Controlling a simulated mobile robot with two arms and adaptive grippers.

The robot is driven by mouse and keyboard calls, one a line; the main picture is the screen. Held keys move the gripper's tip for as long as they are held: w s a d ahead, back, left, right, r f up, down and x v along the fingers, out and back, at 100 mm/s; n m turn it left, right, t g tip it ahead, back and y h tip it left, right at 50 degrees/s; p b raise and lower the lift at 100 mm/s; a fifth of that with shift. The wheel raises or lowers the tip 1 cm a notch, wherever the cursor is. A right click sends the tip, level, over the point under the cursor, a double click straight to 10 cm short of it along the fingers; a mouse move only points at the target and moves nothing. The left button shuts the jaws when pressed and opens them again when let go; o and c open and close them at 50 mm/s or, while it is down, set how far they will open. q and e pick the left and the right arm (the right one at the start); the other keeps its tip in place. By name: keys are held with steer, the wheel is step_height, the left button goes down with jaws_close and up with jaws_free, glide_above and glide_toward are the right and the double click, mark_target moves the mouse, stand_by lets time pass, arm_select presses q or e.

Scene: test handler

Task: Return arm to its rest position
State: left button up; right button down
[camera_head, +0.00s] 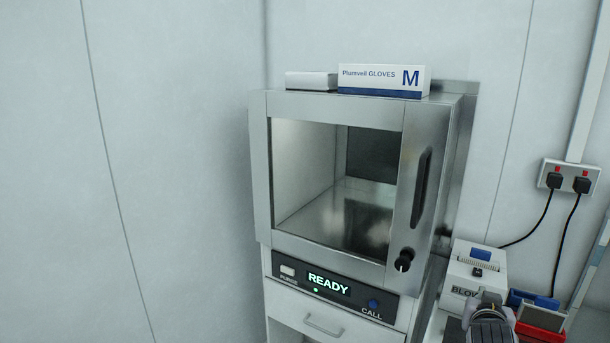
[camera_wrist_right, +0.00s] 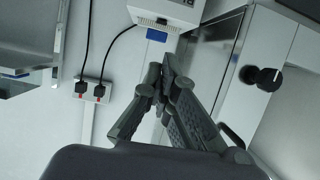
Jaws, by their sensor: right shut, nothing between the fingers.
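My right gripper (camera_wrist_right: 164,76) is in the right wrist view, its fingers shut together with nothing between them. Its fingertips appear in front of the white wall, just below a white box-shaped device in the picture. In the head view a dark part of my right arm (camera_head: 489,326) shows at the bottom right, in front of the white blower unit (camera_head: 477,266). The gripper appears clear of the steel handler cabinet (camera_head: 428,190). My left gripper is in neither view.
The handler's display (camera_head: 328,284) reads READY, with a green light below. A glove box (camera_head: 384,80) lies on top. A wall socket (camera_head: 569,178) with two plugs and hanging cables is at right. Blue and red trays (camera_head: 541,317) sit at bottom right. The left wall is bare.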

steer(key=s+a+f+n+g+y, duration=0.2)
steer(key=s+a+f, duration=0.3)
steer(key=s+f, duration=0.3)
steer(key=s+a+f+n+g+y, duration=0.25)
steer(key=s+a+f, duration=0.25)
steer(key=s+f, duration=0.35)
steer(key=s+a+f+n+g+y, duration=0.15)
steer(key=s+a, duration=0.25)
steer(key=s, duration=0.5)
steer(key=s+a+f+n+g+y, duration=0.1)
steer(key=s+a+f+n+g, duration=0.2)
steer(key=s, duration=0.5)
step_height(320, 180, down, 28)
steer(key=s+m+g+b, duration=0.1)
steer(key=s, duration=0.2)
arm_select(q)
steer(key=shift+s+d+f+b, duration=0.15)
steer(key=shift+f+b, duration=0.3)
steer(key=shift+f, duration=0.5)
arm_select(e)
steer(key=s+d+f+g, duration=0.1)
steer(key=s+d+f, duration=0.1)
steer(key=s+f, duration=1.3)
steer(key=shift+s+f, duration=0.4)
steer(key=shift+s, duration=0.1)
steer(key=shift+d, duration=0.1)
